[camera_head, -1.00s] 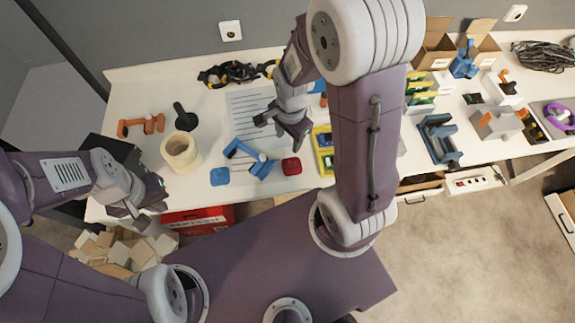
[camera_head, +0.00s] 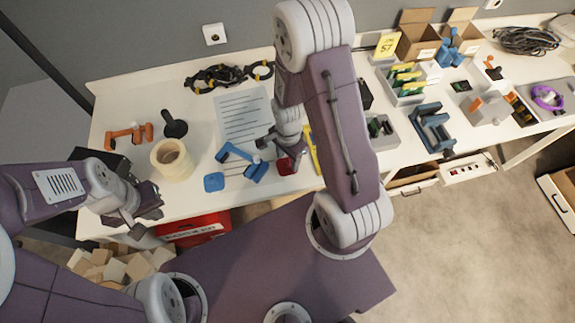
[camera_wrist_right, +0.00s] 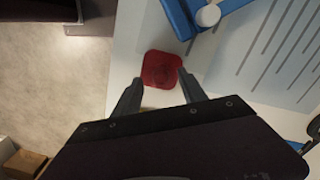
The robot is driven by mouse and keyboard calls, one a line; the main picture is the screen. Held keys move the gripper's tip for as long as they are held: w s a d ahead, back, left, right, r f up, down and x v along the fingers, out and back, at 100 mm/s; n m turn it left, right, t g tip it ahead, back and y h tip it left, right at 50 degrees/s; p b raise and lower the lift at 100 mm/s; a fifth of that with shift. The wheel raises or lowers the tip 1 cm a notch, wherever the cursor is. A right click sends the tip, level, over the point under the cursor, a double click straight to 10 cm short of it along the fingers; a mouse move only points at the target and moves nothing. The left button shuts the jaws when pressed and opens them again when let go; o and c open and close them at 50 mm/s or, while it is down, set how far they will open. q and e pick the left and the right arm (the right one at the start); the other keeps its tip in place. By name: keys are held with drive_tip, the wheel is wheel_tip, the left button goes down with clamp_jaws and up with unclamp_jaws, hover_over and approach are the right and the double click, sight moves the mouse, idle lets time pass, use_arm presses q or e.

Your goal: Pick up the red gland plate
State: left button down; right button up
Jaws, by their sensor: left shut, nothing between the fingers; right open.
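The red gland plate (camera_head: 285,166) lies on the white table near its front edge, partly hidden by my right gripper in the head view. In the right wrist view the red plate (camera_wrist_right: 161,70) is a flat rounded square. My right gripper (camera_wrist_right: 162,86) is open, with its two fingertips on either side of the plate's near part; I cannot tell whether they touch it. It also shows in the head view (camera_head: 285,155), over the plate. My left gripper (camera_head: 143,219) is shut and empty at the table's front left edge, away from the plate.
A blue clamp-like tool (camera_head: 243,161) and a blue plate (camera_head: 214,182) lie left of the red plate. A tape roll (camera_head: 171,160), a striped sheet (camera_head: 243,114) and an orange tool (camera_head: 129,136) are further left or back. A blue stand (camera_head: 432,128) is at the right.

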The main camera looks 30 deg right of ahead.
sight(287, 160)
drive_tip(key=shift+w+a+f, duration=0.1)
drive_tip(key=shift+f, duration=0.45)
drive_tip(key=shift+r, duration=0.1)
drive_tip(key=c, duration=0.7)
clamp_jaws()
drive_tip(key=shift+r, duration=0.5)
wheel_tip(287, 160, up, 3)
drive_tip(key=shift+f+p, duration=0.1)
drive_tip(key=shift+p, duration=0.35)
drive_tip(key=s+d+r+p, duration=0.1)
drive_tip(key=s+d+r, duration=0.6)
drive_tip(key=d, duration=0.2)
drive_tip(key=shift+s, duration=0.2)
drive_tip(key=shift+d+r, duration=0.1)
